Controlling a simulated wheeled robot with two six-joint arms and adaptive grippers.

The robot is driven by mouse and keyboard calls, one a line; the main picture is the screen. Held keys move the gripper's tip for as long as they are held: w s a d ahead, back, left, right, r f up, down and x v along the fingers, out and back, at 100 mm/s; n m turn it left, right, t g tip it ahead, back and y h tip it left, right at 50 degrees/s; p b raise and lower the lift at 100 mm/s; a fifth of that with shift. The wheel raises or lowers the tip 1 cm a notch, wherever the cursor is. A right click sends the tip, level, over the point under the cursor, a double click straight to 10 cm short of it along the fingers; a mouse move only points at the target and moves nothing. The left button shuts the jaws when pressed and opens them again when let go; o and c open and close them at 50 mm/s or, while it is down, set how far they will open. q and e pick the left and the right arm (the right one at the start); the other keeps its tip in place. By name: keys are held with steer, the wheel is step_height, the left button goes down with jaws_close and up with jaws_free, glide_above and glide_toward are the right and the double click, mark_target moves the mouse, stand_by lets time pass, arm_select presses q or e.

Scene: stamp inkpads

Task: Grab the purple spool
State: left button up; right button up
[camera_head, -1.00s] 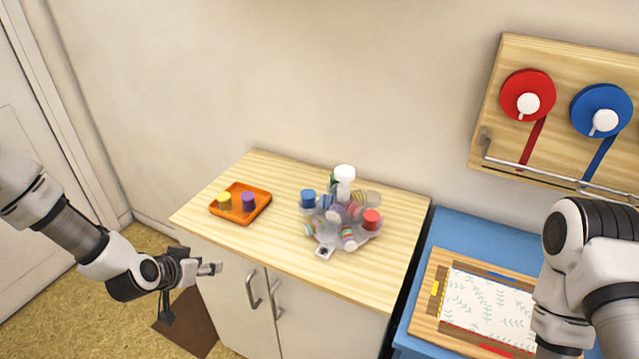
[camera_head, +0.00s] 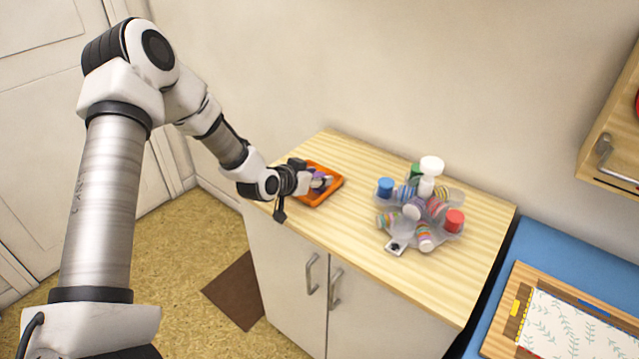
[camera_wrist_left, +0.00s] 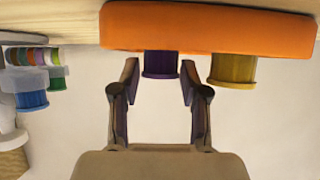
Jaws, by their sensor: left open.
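The purple spool (camera_wrist_left: 160,64) stands on the orange tray (camera_wrist_left: 205,30), which appears upside down at the top of the left wrist view. My left gripper (camera_wrist_left: 160,88) is open, with its two fingertips near either side of the purple spool. The spool is not gripped, and I cannot tell whether a finger touches it. In the head view the gripper (camera_head: 318,182) is over the orange tray (camera_head: 334,190) and hides most of what is on it. My right gripper is not in view.
A yellow spool (camera_wrist_left: 232,68) stands beside the purple one on the tray, close to a finger. A clear carousel with several tape rolls and coloured spools (camera_head: 425,212) stands right of the tray on the wooden cabinet top (camera_head: 370,265). A wall is behind.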

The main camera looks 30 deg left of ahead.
arm_select(q)
steer(key=c, duration=0.6)
steer(key=shift+r, duration=0.1)
